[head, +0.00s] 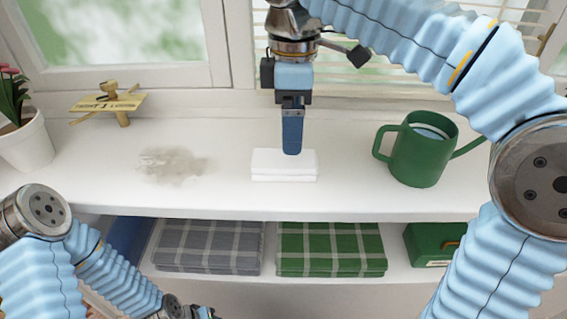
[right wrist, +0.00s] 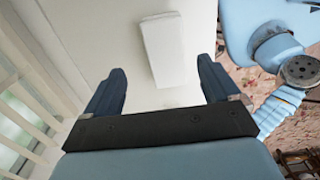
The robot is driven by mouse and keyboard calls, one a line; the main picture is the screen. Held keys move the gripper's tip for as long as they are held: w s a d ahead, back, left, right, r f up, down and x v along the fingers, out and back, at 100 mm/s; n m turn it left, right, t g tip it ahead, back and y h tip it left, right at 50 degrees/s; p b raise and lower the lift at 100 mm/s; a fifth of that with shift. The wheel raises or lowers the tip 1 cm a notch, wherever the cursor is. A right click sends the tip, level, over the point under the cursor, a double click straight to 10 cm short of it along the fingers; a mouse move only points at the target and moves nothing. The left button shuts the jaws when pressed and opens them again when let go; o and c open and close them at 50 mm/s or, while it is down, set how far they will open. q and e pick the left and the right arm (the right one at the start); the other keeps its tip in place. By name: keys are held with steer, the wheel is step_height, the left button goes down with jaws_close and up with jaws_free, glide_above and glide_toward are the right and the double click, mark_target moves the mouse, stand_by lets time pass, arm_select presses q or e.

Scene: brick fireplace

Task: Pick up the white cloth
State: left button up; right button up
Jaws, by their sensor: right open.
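The white cloth (head: 284,172) is a folded block lying on the white sill, near the middle of the head view. My right gripper (head: 291,152) points straight down just above and behind it, its blue fingertips hiding a little of the cloth's back edge. In the right wrist view the two fingers of the right gripper (right wrist: 163,84) are spread wide with nothing between them. The white cloth (right wrist: 163,48) shows beyond them, nearer the right finger. My left gripper (head: 203,313) is low at the bottom edge, mostly cut off, so its jaws cannot be read.
A grey-brown smudge (head: 172,165) marks the sill left of the cloth. A green watering can (head: 420,155) stands to the right. Folded grey (head: 208,247) and green (head: 332,248) plaid cloths lie on the shelf below.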

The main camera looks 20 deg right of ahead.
mark_target(289, 158)
steer(key=f, duration=0.5)
steer(key=f+b, duration=0.1)
steer(key=f, duration=0.1)
steer(key=shift+s+a+f, duration=0.25)
steer(key=shift+s+f, duration=0.1)
steer(key=shift+s, duration=0.05)
steer(key=c, duration=1)
steer(key=shift+r, duration=0.5)
steer(key=shift+c, duration=0.2)
step_height(289, 158, up, 3)
steer(key=shift+s+f, duration=0.1)
steer(key=shift+s, duration=0.05)
steer(key=s+r, duration=0.9)
steer(key=s, duration=0.4)
steer(key=shift+s+a+r+p, duration=0.15)
steer(key=shift+s+a+p, duration=0.1)
steer(key=shift+s+p, duration=0.1)
